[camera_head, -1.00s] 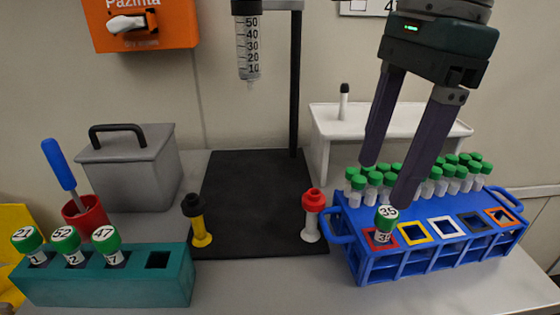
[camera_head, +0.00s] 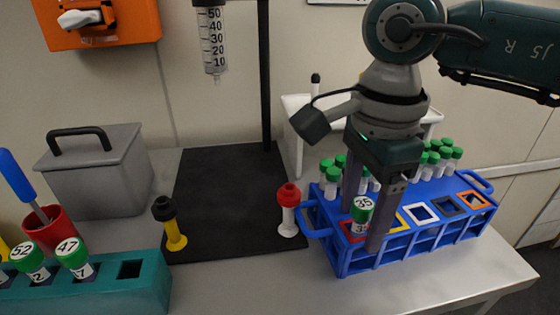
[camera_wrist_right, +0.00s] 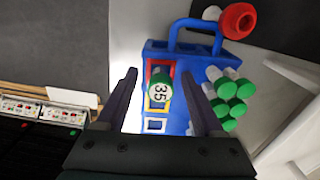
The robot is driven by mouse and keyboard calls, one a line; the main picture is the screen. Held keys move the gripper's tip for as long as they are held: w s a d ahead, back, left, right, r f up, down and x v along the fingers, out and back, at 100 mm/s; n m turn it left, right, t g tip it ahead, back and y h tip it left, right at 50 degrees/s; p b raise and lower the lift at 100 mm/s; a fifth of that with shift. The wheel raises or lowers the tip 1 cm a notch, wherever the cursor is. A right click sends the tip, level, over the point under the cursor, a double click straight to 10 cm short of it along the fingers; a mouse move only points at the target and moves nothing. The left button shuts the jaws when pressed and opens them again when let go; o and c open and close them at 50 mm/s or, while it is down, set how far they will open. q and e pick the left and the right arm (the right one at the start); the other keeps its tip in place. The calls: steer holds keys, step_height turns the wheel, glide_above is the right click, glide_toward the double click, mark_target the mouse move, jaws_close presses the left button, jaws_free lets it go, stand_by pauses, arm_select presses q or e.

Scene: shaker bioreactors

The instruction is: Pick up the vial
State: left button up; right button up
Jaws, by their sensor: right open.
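The vial with a green cap marked 35 (camera_head: 361,209) stands upright in the red-framed slot at the left end of the blue rack (camera_head: 345,268). My right gripper (camera_head: 364,222) is open and pointing down, with one finger on each side of this vial. In the right wrist view the vial's cap (camera_wrist_right: 159,88) shows between the two spread fingers (camera_wrist_right: 161,95), ahead of the palm. I cannot tell whether either finger touches it. Other green-capped vials (camera_head: 331,180) stand in the rack's back rows, partly hidden by the gripper. My left gripper is out of view.
A teal rack (camera_head: 130,292) with capped vials is at the lower left. A white stand (camera_head: 296,112) is behind the blue rack.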

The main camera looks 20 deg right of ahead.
jaws_close()
stand_by(0.5)
